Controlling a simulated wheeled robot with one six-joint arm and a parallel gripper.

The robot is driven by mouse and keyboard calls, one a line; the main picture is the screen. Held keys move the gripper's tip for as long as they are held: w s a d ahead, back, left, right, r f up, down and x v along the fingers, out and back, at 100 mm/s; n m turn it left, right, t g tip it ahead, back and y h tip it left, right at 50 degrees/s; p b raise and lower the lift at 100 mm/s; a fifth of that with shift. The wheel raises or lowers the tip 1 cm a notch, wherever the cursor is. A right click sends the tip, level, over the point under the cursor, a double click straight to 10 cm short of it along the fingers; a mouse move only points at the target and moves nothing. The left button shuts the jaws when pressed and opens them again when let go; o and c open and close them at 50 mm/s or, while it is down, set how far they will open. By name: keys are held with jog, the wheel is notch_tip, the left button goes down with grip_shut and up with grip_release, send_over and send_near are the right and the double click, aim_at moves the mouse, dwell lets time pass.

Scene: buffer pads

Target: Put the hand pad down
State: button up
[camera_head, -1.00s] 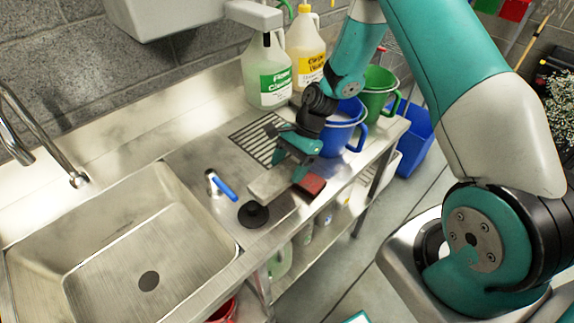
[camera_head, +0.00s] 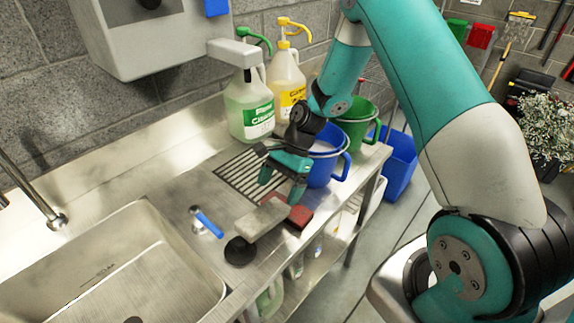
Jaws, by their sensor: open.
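A dark red pad (camera_head: 299,217) lies flat on the steel counter near its front edge. A light grey block-shaped pad (camera_head: 262,218) lies beside it on the left; I cannot tell which of the two is the hand pad. My gripper (camera_head: 281,188) is open, with its teal fingers spread and nothing seen between them. It is just behind and above the two pads, over the front of the drain grate. The right fingertip overlaps the pads' far edge in the picture, and I cannot tell whether it touches.
A black round disc (camera_head: 239,251) and a blue-handled tool (camera_head: 208,224) lie left of the pads. A sink (camera_head: 110,265) is at the left.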

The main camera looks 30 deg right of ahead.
jog(key=b+v, duration=0.1)
jog(key=v, duration=0.7)
jog(key=s+a+r+n+h, duration=0.1)
jog(key=s+a+r+n, duration=0.6)
jog(key=a+r+n, duration=0.3)
jog(key=s+a+r+n+t, duration=0.1)
jog(key=s+a+r+n, duration=0.1)
jog(key=s+n, duration=0.3)
jog(key=s+a+r+n+t+h, duration=0.1)
jog(key=s+r+n, duration=0.3)
jog(key=s, duration=0.7)
jog(key=a+n, duration=0.1)
jog(key=n, duration=0.1)
jog(key=shift+n, duration=0.3)
jog(key=shift+s+a, duration=0.1)
